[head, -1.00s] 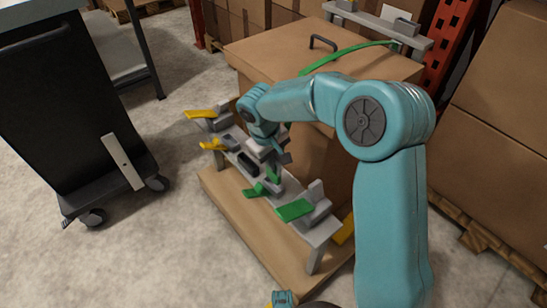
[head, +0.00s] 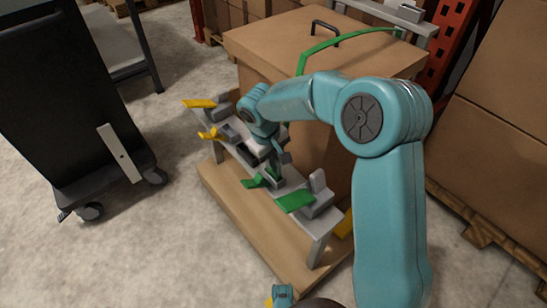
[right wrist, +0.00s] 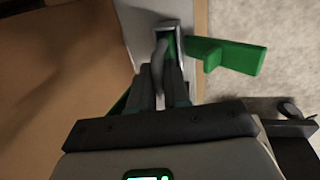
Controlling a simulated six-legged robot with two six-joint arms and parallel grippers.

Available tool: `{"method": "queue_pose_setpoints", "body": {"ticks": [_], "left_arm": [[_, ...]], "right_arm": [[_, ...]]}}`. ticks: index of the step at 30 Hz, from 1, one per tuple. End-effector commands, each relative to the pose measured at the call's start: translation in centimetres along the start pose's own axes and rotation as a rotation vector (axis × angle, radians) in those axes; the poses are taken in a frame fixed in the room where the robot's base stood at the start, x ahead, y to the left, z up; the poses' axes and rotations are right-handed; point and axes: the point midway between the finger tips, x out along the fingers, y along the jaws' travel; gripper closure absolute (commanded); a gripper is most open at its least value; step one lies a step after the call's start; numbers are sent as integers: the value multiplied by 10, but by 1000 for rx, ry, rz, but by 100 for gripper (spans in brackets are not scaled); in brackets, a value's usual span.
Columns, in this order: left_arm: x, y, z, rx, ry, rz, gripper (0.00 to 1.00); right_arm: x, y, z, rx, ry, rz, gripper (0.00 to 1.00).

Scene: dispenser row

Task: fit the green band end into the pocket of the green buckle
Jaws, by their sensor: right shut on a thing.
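My right gripper (head: 277,166) is over the rail of the row, pointing down. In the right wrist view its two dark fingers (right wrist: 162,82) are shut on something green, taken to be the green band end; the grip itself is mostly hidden. The green band (head: 345,38) runs from the back shelf over the brown box, bends sharply, and drops behind my arm. A grey holder with green inside (right wrist: 170,42) is at the fingertips, with a green tab (right wrist: 235,55) to its right, probably the green buckle. I cannot tell whether the end is inside the pocket.
A larger green tab (head: 296,201) on a grey block is nearer on the rail. Yellow tabs (head: 199,103) are at the far end. The brown box (head: 255,45) stands close behind the row. A black cart (head: 70,110) is left, with bare floor between.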

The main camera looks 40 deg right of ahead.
Motion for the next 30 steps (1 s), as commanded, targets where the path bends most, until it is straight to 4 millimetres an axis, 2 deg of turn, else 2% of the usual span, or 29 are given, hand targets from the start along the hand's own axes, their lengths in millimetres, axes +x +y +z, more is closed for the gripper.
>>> {"method": "queue_pose_setpoints", "body": {"ticks": [2,3,5,13,17,20,30], "left_arm": [[0,0,0,0,0,0,53],[0,0,0,0,0,0,53],[0,0,0,0,0,0,53],[0,0,0,0,0,0,53],[-6,2,1,2,-3,0,53],[-14,7,3,7,-7,1,53],[-44,23,12,30,-31,3,53]], "right_arm": [[0,0,0,0,0,0,100],[0,0,0,0,0,0,71],[0,0,0,0,0,0,54],[-1,0,0,0,0,0,54],[-12,1,0,0,2,0,54],[-33,1,-1,0,4,0,54],[-123,1,0,0,4,0,54]]}}
